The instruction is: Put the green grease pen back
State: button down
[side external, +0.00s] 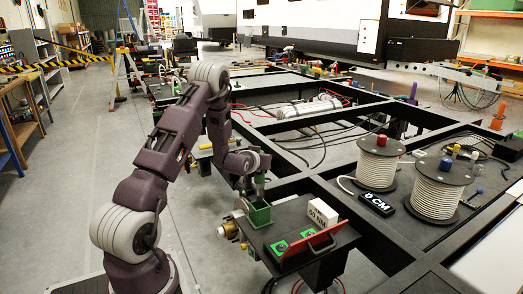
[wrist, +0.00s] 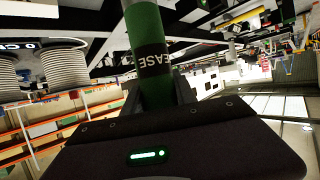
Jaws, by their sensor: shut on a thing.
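The green grease pen (wrist: 148,30) is a green cylinder with a black band and white letters reading "EASE" in the wrist view. My gripper (wrist: 158,92) is shut on it, a finger on each side, and the palm hides its near end. The pen's far end runs out of the top of the wrist view. In the side external view my gripper (side external: 255,183) points down just above a green holder (side external: 259,214) on a small black platform (side external: 335,236). The pen is small there, and I cannot tell whether its lower end is inside the holder.
On the platform are a white block (side external: 322,212), two green pads (side external: 280,247) and a red handle (side external: 310,243). A black "0 CM" block (side external: 376,204) and rope spools (side external: 378,162) (side external: 440,187) stand to the right on the chassis. Floor at left is clear.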

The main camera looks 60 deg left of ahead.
jog(key=shift+f, duration=3.7)
jog(key=c, duration=0.9)
grip_release()
